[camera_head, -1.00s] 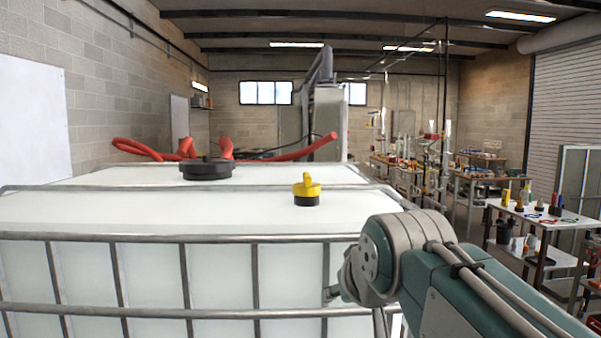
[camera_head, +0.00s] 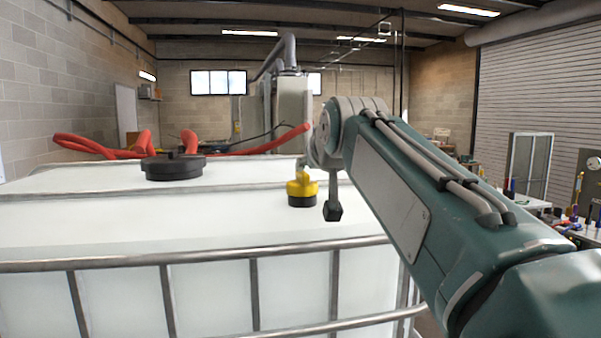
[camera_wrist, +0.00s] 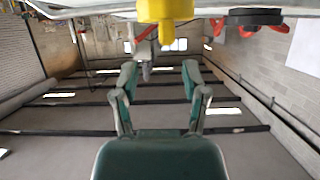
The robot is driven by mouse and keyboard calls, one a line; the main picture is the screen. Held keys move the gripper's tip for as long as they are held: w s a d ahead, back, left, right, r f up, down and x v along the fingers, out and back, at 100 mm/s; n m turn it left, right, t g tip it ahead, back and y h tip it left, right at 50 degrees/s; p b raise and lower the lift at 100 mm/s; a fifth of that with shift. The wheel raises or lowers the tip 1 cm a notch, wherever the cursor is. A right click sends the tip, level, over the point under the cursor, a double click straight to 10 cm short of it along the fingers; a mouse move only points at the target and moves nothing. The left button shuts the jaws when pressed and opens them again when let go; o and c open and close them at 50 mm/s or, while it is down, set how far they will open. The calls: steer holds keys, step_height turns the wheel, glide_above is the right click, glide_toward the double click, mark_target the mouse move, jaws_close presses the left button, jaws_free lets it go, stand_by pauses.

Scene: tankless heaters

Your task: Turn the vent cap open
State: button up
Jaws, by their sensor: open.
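The vent cap is a yellow cap with a raised handle on a black base (camera_head: 302,190), standing upright on the white tank top. It also shows in the wrist view (camera_wrist: 165,12), large and cut by the upper edge, with that picture upside down. My gripper (camera_wrist: 160,72) is open and empty, its two fingers spread apart with the cap beyond their tips. In the head view a dark fingertip of my gripper (camera_head: 333,210) hangs just right of the cap, apart from it in the picture.
The white tank (camera_head: 120,215) has a grey metal rail (camera_head: 200,257) along its front edge. A large black lid (camera_head: 172,168) sits left of the cap. Red hoses (camera_head: 100,150) lie behind. The tank top around the cap is mostly clear.

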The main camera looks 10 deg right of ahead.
mark_target(303, 172)
steer(key=x, duration=0.2)
steer(key=a+x, duration=0.1)
steer(key=x, duration=0.2)
steer(key=shift+w+a+f, duration=0.1)
steer(key=shift+w+a, duration=0.05)
steer(key=shift+w, duration=0.1)
steer(key=shift+w+f, duration=0.1)
steer(key=shift+w, duration=0.25)
steer(key=shift+d, duration=0.3)
steer(key=c, duration=0.7)
steer(key=shift+a, duration=0.1)
jaws_close()
